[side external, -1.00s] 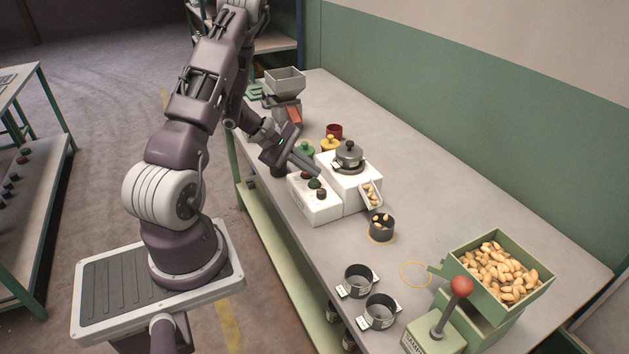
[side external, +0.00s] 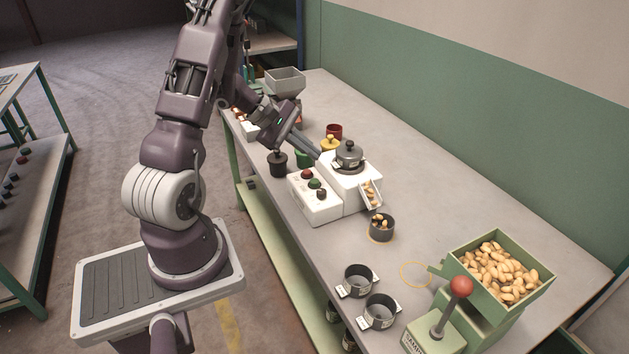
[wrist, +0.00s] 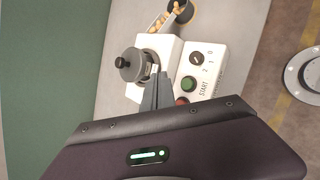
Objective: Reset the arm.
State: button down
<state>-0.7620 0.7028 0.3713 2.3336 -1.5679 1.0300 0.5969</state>
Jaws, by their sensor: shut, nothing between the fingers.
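My gripper (side external: 315,152) is shut and empty. In the side view its fingertips are close to the white machine (side external: 339,170), above or beside its back left edge; I cannot tell whether they touch. In the wrist view my gripper (wrist: 155,78) points at the white machine near its dark lidded pot (wrist: 131,66). The white control box (side external: 318,205) has a red button, a green button (side external: 315,183) and a black knob (side external: 321,194). In the wrist view the control box (wrist: 208,68) shows the START label, and the red button is partly hidden by my gripper.
A dark cup (side external: 381,229) with nuts stands below the chute (side external: 371,193). Two empty cups (side external: 359,280) stand at the front. A green hopper (side external: 535,290) full of nuts and a red-knobbed lever (side external: 461,287) are at right. Coloured pots and a grey hopper (side external: 285,80) stand behind.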

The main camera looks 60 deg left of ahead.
dwell(0.5)
jog(key=w+d+r+m+g+h, duration=0.25)
jog(key=d+r+m, duration=0.35)
jog(key=d+r, duration=0.55)
jog(key=s+d+r+m+g, duration=0.1)
jog(key=s+d+r+m, duration=0.1)
jog(key=s+d+m, duration=0.35)
jog(key=s+d+r+m+g, duration=0.2)
jog(key=d+r, duration=0.1)
jog(key=d, duration=0.5)
jog(key=s+d+r+m+t+y, duration=0.1)
jog(key=s+m+y, duration=0.5)
jog(key=s, duration=0.7)
jog(key=r+m+t, duration=0.1)
jog(key=m, duration=0.1)
jog(key=shift+d+r+m+t, duration=0.15)
jog(key=shift+d+m+t, duration=0.15)
jog(key=shift+m+t, duration=0.05)
